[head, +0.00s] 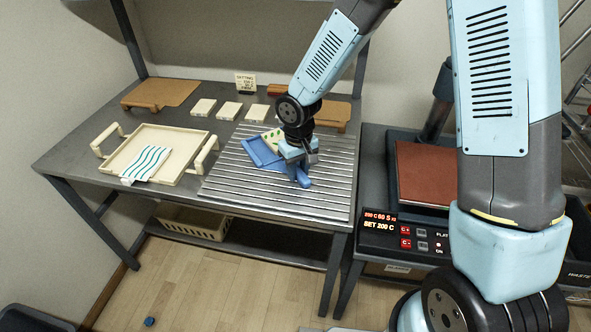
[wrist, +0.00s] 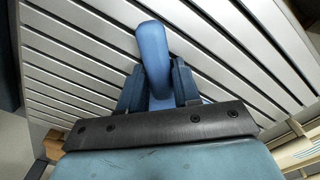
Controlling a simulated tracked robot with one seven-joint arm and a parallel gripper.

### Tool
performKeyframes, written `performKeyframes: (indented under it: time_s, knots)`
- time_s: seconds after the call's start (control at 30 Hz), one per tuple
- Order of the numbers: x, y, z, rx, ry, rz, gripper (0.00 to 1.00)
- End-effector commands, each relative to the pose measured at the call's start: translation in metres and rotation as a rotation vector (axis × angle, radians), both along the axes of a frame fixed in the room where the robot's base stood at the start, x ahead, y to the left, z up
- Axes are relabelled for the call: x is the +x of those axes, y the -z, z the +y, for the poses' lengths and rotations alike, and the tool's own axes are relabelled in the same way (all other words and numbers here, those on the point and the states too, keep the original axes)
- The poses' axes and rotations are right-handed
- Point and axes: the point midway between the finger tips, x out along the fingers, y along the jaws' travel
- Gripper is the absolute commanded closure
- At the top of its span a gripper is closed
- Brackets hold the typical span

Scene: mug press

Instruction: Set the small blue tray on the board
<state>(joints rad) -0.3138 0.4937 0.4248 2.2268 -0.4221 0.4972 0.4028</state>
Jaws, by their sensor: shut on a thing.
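The small blue tray (head: 262,153) is at the slatted metal rack (head: 320,195), left of my gripper (head: 302,172) in the head view. A cream piece with green marks (head: 271,140) shows at the tray. My gripper is shut on a blue handle, which also shows between the fingers in the wrist view (wrist: 152,45). I cannot tell whether the tray rests on the slats or hangs just above them. A brown board (head: 162,92) lies at the back left of the table. Another brown board (head: 331,112) lies at the back right, partly hidden by my arm.
A cream tray (head: 160,140) with a striped cloth (head: 148,163) stands at the left. Several pale blocks (head: 229,111) and a small sign (head: 245,83) are behind the rack. A press (head: 425,172) with a lit panel stands at the right.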

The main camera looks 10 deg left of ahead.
Motion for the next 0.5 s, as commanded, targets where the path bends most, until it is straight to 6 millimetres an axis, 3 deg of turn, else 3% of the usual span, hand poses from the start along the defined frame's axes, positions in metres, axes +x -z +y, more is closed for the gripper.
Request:
performKeyframes:
  time_s: [0.07, 0.1, 0.37, 0.5]
  knots:
    - [0.0015, -0.0001, -0.0008, 0.001, 0.003, -0.002, 1.00]
    - [0.0018, -0.0001, -0.0013, 0.001, 0.004, -0.002, 0.65]
    - [0.0025, -0.0001, -0.0030, 0.001, 0.007, -0.001, 0.40]
    - [0.0025, -0.0001, -0.0032, 0.001, 0.008, -0.001, 0.38]
